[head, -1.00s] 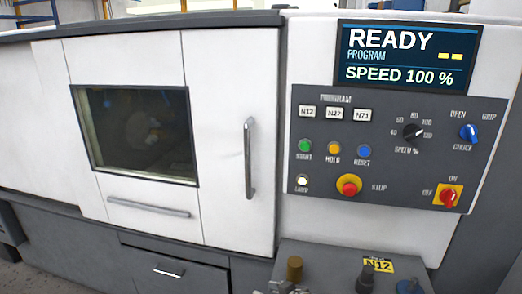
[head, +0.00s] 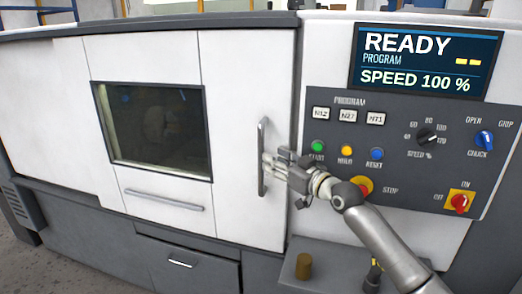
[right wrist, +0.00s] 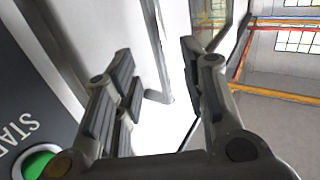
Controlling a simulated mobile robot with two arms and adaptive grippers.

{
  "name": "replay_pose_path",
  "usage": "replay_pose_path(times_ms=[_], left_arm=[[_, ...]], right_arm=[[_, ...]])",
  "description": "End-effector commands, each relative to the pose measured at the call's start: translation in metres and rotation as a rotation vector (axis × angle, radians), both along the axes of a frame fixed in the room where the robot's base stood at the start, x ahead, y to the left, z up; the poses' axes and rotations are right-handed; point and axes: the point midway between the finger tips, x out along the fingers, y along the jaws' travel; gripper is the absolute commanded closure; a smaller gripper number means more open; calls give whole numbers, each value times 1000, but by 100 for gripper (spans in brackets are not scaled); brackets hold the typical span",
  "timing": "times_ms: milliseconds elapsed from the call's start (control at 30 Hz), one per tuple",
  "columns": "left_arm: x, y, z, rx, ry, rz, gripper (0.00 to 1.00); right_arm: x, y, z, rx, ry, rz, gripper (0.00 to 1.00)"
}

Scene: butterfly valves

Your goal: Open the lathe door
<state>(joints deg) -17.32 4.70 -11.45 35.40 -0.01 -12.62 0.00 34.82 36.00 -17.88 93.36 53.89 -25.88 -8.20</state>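The lathe door (head: 228,110) is a white panel with a dark window (head: 155,128), and it looks closed. Its vertical grey handle (head: 262,185) is near the right edge. My right gripper (head: 272,163) is at the handle's middle, reaching in from the right. In the right wrist view, the fingers of my right gripper (right wrist: 160,85) are spread apart, and the handle (right wrist: 152,40) shows in the gap between them. I cannot tell whether the fingers touch it or how far they reach around it. My left gripper is not in view.
The control panel (head: 400,190) is right of the door, with a screen (head: 418,60) reading READY. My right arm passes in front of it and partly covers the stop button (head: 366,184). A lower horizontal bar (head: 165,201) is under the window. A green button (right wrist: 40,163) is close beside my right gripper.

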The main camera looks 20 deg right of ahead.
Motion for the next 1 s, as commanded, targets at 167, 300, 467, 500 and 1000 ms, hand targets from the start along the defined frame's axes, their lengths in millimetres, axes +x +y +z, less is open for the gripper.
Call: replay_pose_path(times_ms=[167,300,467,500,1000], left_arm=[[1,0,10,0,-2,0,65],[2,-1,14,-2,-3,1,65],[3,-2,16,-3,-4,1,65],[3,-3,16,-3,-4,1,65],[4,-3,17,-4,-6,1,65]], right_arm=[[27,11,3,3,1,0,61],[45,19,2,1,2,-1,61],[59,24,1,1,2,0,61],[61,25,0,1,1,0,61],[67,28,-1,-1,2,-1,68]])
